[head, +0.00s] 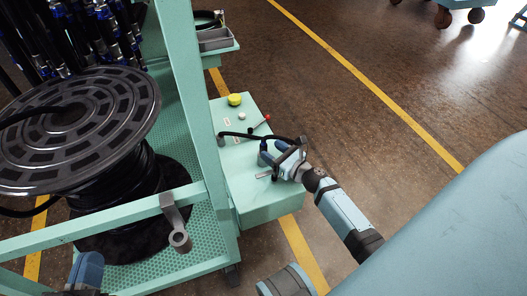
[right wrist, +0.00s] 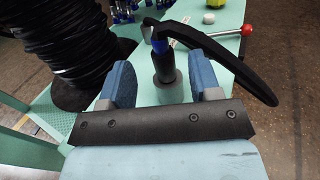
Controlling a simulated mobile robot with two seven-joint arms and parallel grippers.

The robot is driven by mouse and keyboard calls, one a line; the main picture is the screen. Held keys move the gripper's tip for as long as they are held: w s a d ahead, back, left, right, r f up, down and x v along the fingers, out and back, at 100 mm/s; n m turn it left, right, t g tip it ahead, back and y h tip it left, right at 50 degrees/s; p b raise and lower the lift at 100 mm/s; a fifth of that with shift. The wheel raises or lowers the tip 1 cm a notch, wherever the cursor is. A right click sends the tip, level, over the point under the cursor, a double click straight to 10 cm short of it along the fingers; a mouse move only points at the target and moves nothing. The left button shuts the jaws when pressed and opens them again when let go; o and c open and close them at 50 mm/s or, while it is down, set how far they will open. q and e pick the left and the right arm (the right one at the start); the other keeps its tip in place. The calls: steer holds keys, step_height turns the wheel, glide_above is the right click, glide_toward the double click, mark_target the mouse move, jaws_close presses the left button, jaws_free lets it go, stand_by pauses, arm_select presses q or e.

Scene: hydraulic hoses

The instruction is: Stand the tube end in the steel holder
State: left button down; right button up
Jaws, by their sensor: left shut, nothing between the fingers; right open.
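The black tube (right wrist: 225,60) arches over the green cabinet; it also shows in the head view (head: 240,135). Its end, a black sleeve with a blue band (right wrist: 163,66), is upright in the right wrist view. It lines up with a grey steel cylinder (right wrist: 174,90), which looks like the holder. The sleeve's lower end is hidden, so I cannot tell how deep it sits. My right gripper (head: 278,152) is open, its blue fingers on either side of the cylinder in the wrist view (right wrist: 163,85) with gaps. My left gripper (head: 86,272) is shut and empty at the bottom left.
The green cabinet (head: 265,205) carries a yellow button (head: 234,100), a white button (head: 242,115) and a red-knobbed lever (head: 267,118). A hose reel (head: 80,130) stands in the green frame on the left. A grey hook (head: 172,212) hangs on its rail (head: 120,222).

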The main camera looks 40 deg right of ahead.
mark_target(266, 145)
steer(key=b+x, duration=0.1)
steer(key=x, duration=0.3)
steer(key=shift+w+r, duration=0.15)
steer(key=shift+w, duration=0.25)
arm_select(q)
step_height(266, 145, down, 2)
steer(key=shift+f+g, duration=0.1)
steer(key=shift+g, duration=0.3)
arm_select(e)
steer(key=c, duration=1)
